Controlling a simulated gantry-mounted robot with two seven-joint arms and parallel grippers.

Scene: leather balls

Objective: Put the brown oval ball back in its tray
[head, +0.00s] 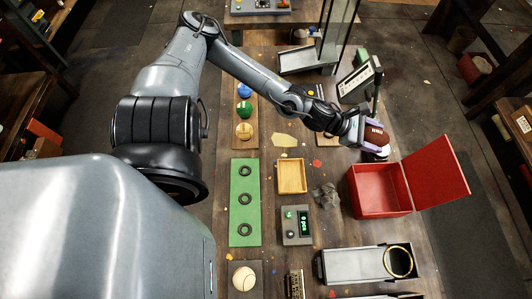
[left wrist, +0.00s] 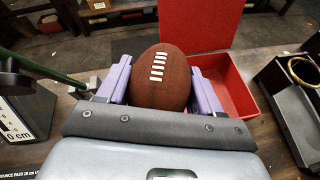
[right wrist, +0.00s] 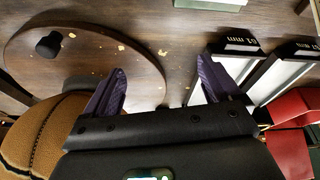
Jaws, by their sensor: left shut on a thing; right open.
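The brown oval ball (head: 377,135) has white laces and is held between the purple fingers of my left gripper (head: 366,136). The left wrist view shows the ball (left wrist: 160,88) upright between both fingers, in front of the red box. A small, shallow wooden tray (head: 291,190) lies empty on the table, left of and below the gripper in the head view. I cannot tell whether it is the ball's own tray. My right gripper (right wrist: 164,88) is open and empty in the right wrist view; it does not show in the head view.
An open red box (head: 380,190) with its lid raised stands right of the tray. A green mat (head: 244,228) with black rings lies left of it. A gauge post (head: 359,78) stands beyond the ball.

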